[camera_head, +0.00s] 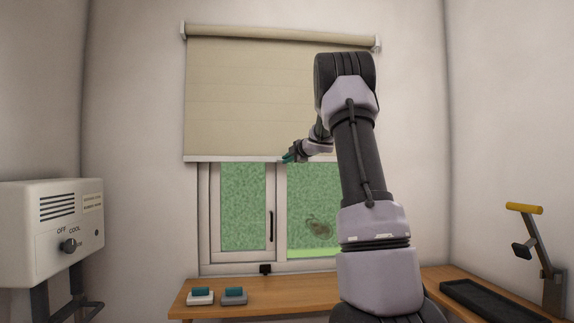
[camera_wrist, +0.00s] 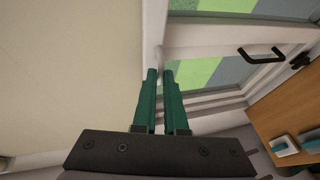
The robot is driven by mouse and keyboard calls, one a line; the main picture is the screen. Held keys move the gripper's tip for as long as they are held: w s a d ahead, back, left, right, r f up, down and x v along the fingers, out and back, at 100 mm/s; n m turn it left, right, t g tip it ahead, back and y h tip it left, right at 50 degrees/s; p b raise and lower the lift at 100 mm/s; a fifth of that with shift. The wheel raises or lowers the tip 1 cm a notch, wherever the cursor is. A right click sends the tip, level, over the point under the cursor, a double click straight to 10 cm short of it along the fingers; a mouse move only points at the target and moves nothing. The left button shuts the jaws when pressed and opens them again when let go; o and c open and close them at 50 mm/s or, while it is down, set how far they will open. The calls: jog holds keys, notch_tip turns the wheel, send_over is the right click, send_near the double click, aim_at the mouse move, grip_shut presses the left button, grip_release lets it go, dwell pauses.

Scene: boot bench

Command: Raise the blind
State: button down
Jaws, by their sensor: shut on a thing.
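The beige roller blind (camera_head: 245,100) hangs from its roller and covers the upper part of the window (camera_head: 243,207). Its pale bottom bar (camera_head: 225,158) is level, and the lower panes show below it. My gripper (camera_head: 287,157) is at the bottom bar, right of its middle. In the wrist view, the teal fingers of my gripper (camera_wrist: 159,75) are close together, with the bottom bar (camera_wrist: 153,38) running to their tips. They are shut on the bar. The blind fabric (camera_wrist: 65,75) fills the left of that view. My arm hides part of the blind's right side in the head view.
A wooden bench (camera_head: 270,295) runs below the window, with two small teal-topped blocks (camera_head: 202,297) (camera_head: 234,296) on it. A white heater box (camera_head: 50,230) hangs at left. A yellow-handled lever device (camera_head: 524,209) and a black tray (camera_head: 490,298) are at right.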

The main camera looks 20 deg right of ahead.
jog(key=c, duration=1)
grip_release()
jog(key=shift+o, duration=0.2)
jog(key=v, duration=1.1)
